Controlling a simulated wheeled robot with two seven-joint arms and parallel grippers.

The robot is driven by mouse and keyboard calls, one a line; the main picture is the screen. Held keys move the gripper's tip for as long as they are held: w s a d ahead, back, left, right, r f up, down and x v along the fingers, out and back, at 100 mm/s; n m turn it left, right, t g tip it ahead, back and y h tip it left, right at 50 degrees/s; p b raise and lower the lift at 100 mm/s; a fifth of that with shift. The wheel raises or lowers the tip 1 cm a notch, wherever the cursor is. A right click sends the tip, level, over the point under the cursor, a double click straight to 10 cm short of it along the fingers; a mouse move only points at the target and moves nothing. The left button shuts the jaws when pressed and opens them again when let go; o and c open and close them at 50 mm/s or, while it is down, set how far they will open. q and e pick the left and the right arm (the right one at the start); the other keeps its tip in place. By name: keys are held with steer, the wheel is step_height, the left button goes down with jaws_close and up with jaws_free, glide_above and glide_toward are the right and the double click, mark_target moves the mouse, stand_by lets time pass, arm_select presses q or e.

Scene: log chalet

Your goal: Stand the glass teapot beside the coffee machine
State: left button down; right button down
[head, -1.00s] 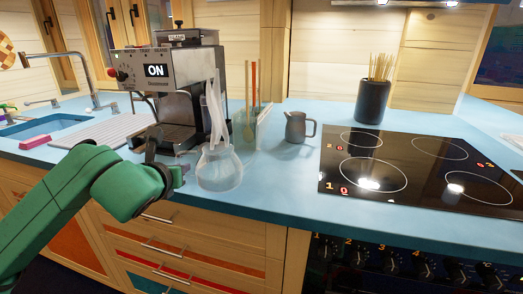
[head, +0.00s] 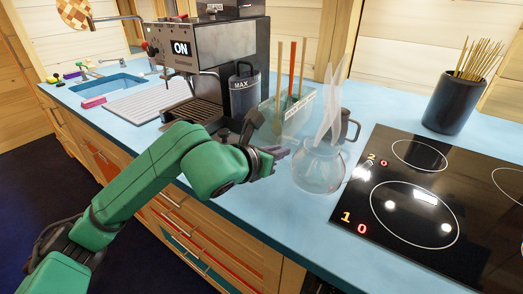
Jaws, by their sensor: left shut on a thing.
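The glass teapot (head: 319,171) is clear and round-bodied, with tall clear pieces rising from its top. It is upright over the blue counter's front part, left of the hob; I cannot tell whether its base touches the counter. My left gripper (head: 280,152) is at the teapot's left side, shut on it; the exact grip is hard to see. The coffee machine (head: 216,42), steel with an "ON" display, stands further back to the left. A dark container marked MAX (head: 244,92) is at its right side. My right gripper is not in view.
A clear holder with sticks (head: 287,117) stands between machine and teapot. A dark jug (head: 349,126) is close behind the teapot. The black hob (head: 425,195) lies to the right, with a dark pot of skewers (head: 452,103) behind. A drainboard (head: 147,97) and sink (head: 105,85) are left.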

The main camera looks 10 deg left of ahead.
arm_select(q)
steer(key=w+a+f, duration=0.1)
steer(key=a, duration=0.1)
steer(key=w+a+f+p, duration=0.1)
steer(key=a+f, duration=0.1)
steer(key=a, duration=0.1)
steer(key=w+a+f, duration=0.1)
steer(key=a+f, duration=0.1)
steer(key=a, duration=0.1)
steer(key=shift+w+a+f+p, duration=0.1)
steer(key=shift+w+p, duration=0.2)
steer(key=shift+p, duration=0.05)
steer(key=c, duration=1.2)
jaws_free()
steer(key=shift+f, duration=0.15)
steer(key=shift+o, duration=0.2)
steer(key=shift+s, duration=0.1)
